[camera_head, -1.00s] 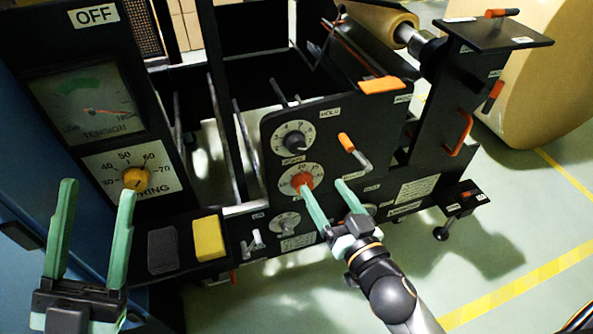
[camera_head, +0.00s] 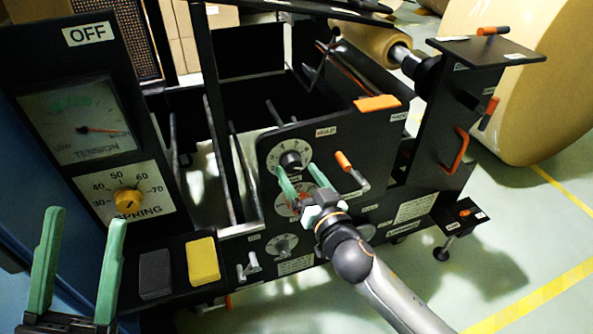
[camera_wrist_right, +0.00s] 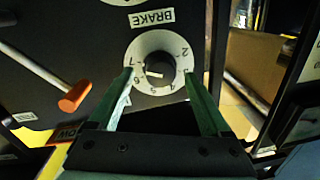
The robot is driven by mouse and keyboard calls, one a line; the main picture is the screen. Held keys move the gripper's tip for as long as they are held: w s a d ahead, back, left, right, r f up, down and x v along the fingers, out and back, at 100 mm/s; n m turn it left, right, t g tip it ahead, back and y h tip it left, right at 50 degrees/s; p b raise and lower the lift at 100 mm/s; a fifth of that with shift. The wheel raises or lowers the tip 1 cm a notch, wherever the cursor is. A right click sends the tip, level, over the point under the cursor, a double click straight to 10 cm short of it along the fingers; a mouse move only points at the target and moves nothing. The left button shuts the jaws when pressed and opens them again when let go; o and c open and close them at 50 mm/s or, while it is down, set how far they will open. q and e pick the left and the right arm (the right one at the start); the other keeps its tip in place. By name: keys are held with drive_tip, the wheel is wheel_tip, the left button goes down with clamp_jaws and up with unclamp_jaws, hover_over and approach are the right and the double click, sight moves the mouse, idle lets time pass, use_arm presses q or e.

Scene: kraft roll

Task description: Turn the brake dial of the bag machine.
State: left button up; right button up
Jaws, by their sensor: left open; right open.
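The brake dial (camera_head: 291,160) is a black knob on a white numbered plate, high on the bag machine's black front panel. It also shows in the right wrist view (camera_wrist_right: 159,66), with a white pointer mark and a BRAKE label beside it. My right gripper (camera_head: 297,167) is open in front of the panel. In the right wrist view its green fingertips (camera_wrist_right: 158,72) lie on either side of the knob, with gaps; whether they touch the plate I cannot tell. My left gripper (camera_head: 86,216) is open and empty at the lower left.
An orange-handled crank (camera_head: 344,161) sits close right of the brake dial. A tension gauge (camera_head: 80,120) and a yellow spring knob (camera_head: 127,200) stand at the left.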

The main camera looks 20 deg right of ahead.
drive_tip(key=shift+w+a, duration=0.1)
drive_tip(key=shift+w, duration=0.7)
clamp_jaws()
